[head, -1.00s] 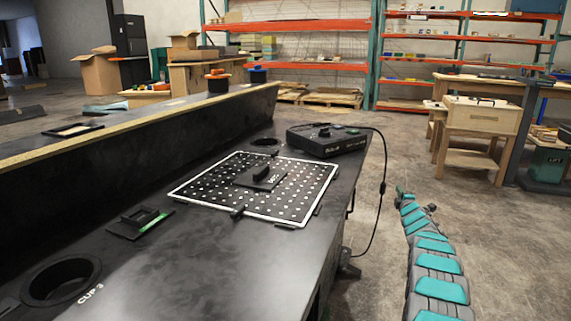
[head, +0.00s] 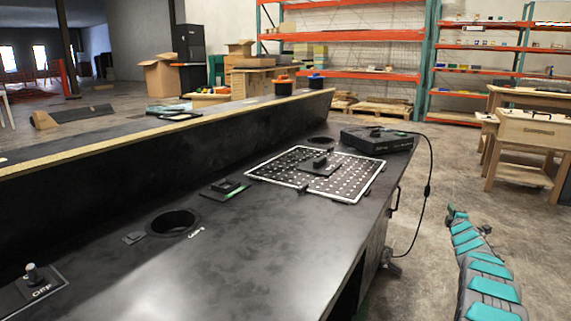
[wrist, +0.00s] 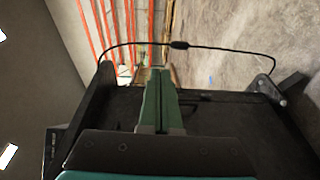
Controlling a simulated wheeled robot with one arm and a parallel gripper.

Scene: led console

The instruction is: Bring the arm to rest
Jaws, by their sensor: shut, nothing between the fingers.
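My arm, with teal and grey links, shows at the lower right of the head view. It reaches out over the floor to the right of the black console table (head: 270,235). My gripper (head: 451,208) is at its far end, small in that view. In the wrist view my gripper (wrist: 158,75) shows as two green fingers lying together, with nothing between them. The dark console and a black cable (wrist: 225,48) show beyond the fingers. I cannot tell the exact gap between the fingers and the console.
A perforated panel (head: 285,171), a black control box (head: 378,141), a cup hole (head: 173,222) and an OFF switch (head: 32,277) are on the console. The box's cable (head: 428,190) hangs off the right edge. A wooden workbench (head: 530,130) stands at right. Floor between is open.

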